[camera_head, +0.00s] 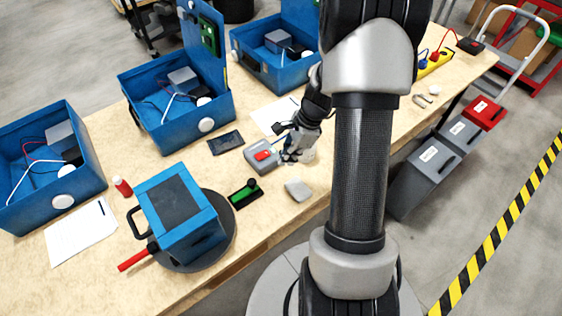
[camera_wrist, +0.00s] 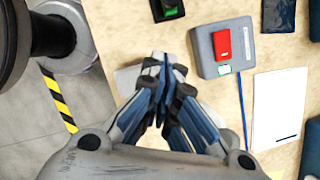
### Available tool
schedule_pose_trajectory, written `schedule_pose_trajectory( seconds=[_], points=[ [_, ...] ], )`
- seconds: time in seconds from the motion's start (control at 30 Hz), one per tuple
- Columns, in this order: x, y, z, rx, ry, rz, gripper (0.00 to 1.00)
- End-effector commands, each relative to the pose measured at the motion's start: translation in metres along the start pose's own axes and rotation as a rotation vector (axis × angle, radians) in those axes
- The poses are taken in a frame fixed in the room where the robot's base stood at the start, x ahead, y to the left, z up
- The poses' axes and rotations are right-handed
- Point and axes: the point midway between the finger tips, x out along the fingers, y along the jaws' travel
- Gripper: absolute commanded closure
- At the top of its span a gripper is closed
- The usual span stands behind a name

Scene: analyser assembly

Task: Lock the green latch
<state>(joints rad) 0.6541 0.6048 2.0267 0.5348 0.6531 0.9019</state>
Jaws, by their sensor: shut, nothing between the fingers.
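The green latch (camera_head: 246,193) lies on the wooden table as a small black base with a green part and a dark knob at one end. In the wrist view only part of the latch (camera_wrist: 168,8) shows, cut off by the top edge. My gripper (camera_head: 288,156) is over the table, to the right of the latch and apart from it. In the wrist view my gripper (camera_wrist: 166,78) has its fingertips together with nothing between them. I cannot tell from these views whether the latch is locked.
A grey box with a red switch (camera_head: 262,155) stands beside my gripper. A pale grey block (camera_head: 298,189) lies near the front edge. A blue analyser box (camera_head: 180,232) sits on a dark round turntable (camera_head: 226,236). Open blue cases (camera_head: 160,135) line the back.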

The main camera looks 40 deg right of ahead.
Motion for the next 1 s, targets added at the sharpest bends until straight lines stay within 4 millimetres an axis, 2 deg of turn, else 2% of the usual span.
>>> schedule_pose_trajectory(
  seconds=[0.03,0.1,0.37,0.6,1.0],
  points=[
    [0.014,0.001,0.000,-0.001,-0.001,0.004,1.00],
    [0.030,0.001,-0.001,0.001,-0.001,0.005,1.00],
    [0.085,0.001,-0.001,0.000,-0.001,0.003,1.00],
    [0.096,0.000,0.029,-0.003,0.001,0.000,1.00],
    [0.098,0.000,0.036,0.000,0.001,0.000,1.00]
  ],
)
